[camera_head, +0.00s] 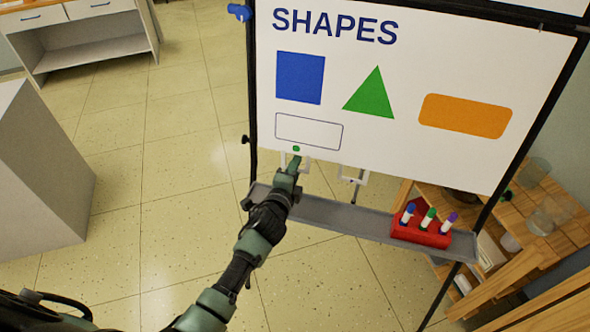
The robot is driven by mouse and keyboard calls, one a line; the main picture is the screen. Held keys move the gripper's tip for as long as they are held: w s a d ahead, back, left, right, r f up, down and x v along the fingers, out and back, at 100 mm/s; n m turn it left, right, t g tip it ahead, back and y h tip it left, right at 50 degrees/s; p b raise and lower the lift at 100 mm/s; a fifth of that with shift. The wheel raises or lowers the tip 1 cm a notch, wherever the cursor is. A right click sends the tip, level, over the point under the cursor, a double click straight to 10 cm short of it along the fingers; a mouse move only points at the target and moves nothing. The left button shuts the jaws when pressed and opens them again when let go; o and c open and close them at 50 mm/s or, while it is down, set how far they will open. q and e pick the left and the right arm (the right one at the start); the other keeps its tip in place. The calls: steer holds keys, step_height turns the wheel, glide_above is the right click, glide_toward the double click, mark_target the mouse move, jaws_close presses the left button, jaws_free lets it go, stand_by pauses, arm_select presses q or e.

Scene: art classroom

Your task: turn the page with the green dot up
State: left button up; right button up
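The page (395,60) hangs on a black-framed flip chart, with the title SHAPES, a blue square, a green triangle, an orange rounded rectangle and an empty outlined box. The small green dot (296,148) is at its lower left edge, below the outlined box. My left gripper (294,164) reaches up from the lower left, its tip right at the page's bottom edge just below the green dot. I cannot tell whether its fingers are open or shut, or whether they touch the paper. The page hangs flat. My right gripper is not in view.
A grey tray (325,214) runs below the page, holding a red marker block (420,231) at its right end. A wooden shelf with jars (548,215) stands at the right. A grey cabinet (38,175) stands at the left. The tiled floor between is clear.

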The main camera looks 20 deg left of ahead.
arm_select(q)
jaws_close()
steer(key=shift+s+r, duration=0.1)
steer(key=shift+s, duration=0.05)
steer(key=s+r+p, duration=0.3)
steer(key=s+p, duration=0.1)
steer(key=s, duration=0.4)
steer(key=shift+s, duration=0.35)
steer(key=shift+a, duration=0.1)
steer(key=s+r+p, duration=0.4)
steer(key=s, duration=0.4)
steer(key=shift+r+p, duration=0.35)
steer(key=shift+p, duration=0.05)
stand_by(0.3)
